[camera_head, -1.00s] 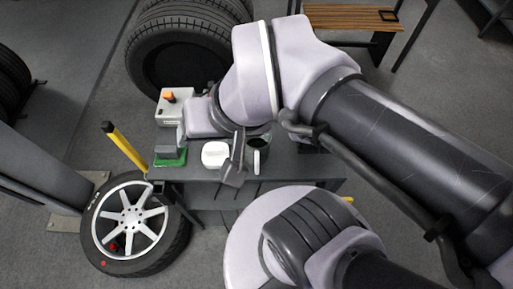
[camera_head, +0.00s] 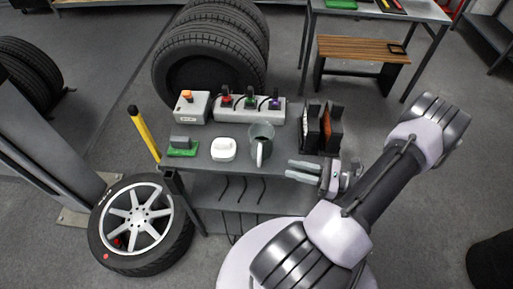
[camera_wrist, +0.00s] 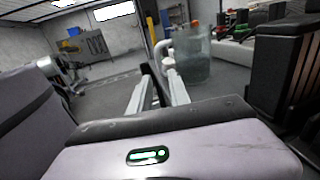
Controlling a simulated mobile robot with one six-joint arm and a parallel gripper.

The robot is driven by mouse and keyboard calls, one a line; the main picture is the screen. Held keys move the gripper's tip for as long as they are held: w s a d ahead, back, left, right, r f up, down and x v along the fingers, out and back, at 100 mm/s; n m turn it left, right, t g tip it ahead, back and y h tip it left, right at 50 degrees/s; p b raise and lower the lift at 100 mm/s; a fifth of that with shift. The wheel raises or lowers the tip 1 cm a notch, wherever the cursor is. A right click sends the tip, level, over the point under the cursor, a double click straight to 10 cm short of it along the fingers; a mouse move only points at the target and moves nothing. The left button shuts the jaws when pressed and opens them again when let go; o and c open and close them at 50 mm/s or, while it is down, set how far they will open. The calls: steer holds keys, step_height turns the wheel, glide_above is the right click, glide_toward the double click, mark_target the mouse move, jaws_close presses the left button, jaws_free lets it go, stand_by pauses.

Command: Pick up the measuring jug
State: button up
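The measuring jug (camera_head: 262,136) is a clear, greyish vessel with a pale handle on its near side. It stands upright on the dark grey table (camera_head: 213,173). My gripper (camera_head: 289,169) is at the table's front edge, right of and nearer than the jug, with its fingers pointing left. The fingers are apart with nothing between them, and they do not touch the jug. In the wrist view the jug (camera_wrist: 194,62) stands just beyond and right of the open fingertips (camera_wrist: 160,78).
A white rounded item (camera_head: 223,149) and a green-based block (camera_head: 183,149) stand left of the jug. Grey boxes with coloured plugs (camera_head: 249,108) line the back. Dark upright holders (camera_head: 322,130) stand close on the right. A yellow post (camera_head: 145,136) rises at the left corner.

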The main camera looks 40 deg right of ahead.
mark_target(261, 148)
steer(key=b+x, duration=0.1)
steer(key=x, duration=0.4)
steer(key=b+x, duration=0.1)
steer(key=x, duration=0.3)
steer(key=f+b+x, duration=0.1)
steer(key=b+x, duration=0.1)
steer(key=x, duration=0.3)
steer(key=shift+w+a, duration=0.2)
steer(key=shift+w, duration=0.05)
jaws_close()
stand_by(0.5)
